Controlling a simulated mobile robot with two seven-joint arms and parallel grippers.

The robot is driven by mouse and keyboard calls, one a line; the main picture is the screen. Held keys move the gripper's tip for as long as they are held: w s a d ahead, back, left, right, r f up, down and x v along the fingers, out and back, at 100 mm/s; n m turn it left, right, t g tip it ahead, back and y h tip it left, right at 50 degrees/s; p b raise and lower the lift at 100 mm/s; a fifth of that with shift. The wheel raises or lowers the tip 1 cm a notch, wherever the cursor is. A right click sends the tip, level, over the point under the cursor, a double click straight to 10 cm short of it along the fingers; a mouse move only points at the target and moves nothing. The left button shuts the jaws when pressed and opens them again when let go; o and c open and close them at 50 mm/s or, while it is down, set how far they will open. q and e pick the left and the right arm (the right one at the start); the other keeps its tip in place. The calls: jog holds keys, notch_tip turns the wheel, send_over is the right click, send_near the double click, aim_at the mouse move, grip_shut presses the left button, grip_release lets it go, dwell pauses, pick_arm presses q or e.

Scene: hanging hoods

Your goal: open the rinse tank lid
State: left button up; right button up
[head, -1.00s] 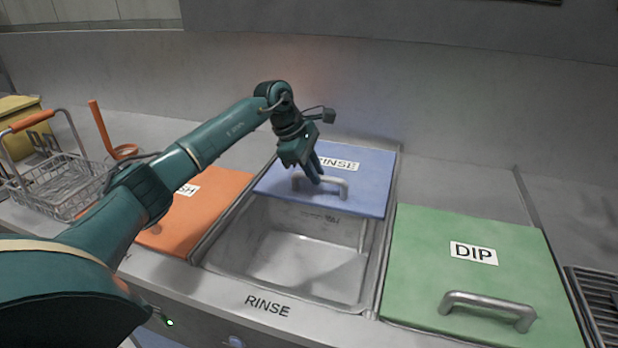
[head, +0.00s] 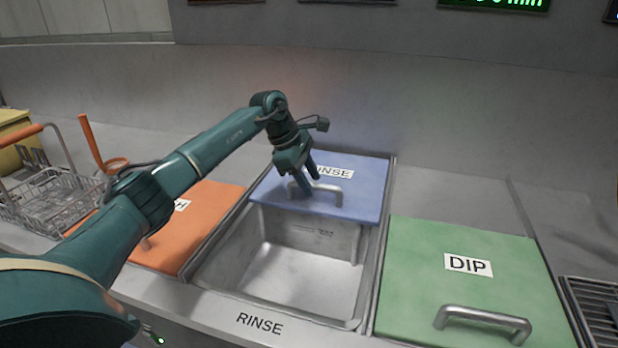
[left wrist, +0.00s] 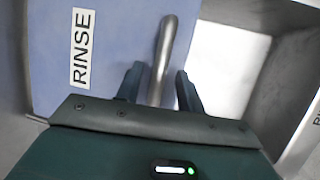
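The blue rinse lid (head: 358,196) lies slid back toward the wall, behind the uncovered rinse tank (head: 300,277). Its grey bar handle (head: 328,188) is near the lid's front edge. My left gripper (head: 307,184) is at the left part of this handle. In the left wrist view the handle (left wrist: 165,45) runs between the two fingers of my left gripper (left wrist: 160,88), with a gap on each side, so the gripper looks open around it. The lid (left wrist: 115,40) with its RINSE label also shows there. My right gripper is not in view.
An orange lid (head: 195,225) is left of the tank, partly behind my left arm. A green DIP lid (head: 430,265) with a bar handle (head: 482,320) is on the right. A wire basket (head: 50,200) stands at the far left. A vent grille (head: 597,312) is at the far right.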

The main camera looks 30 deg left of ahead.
pick_arm(q)
jog(key=v, duration=1.3)
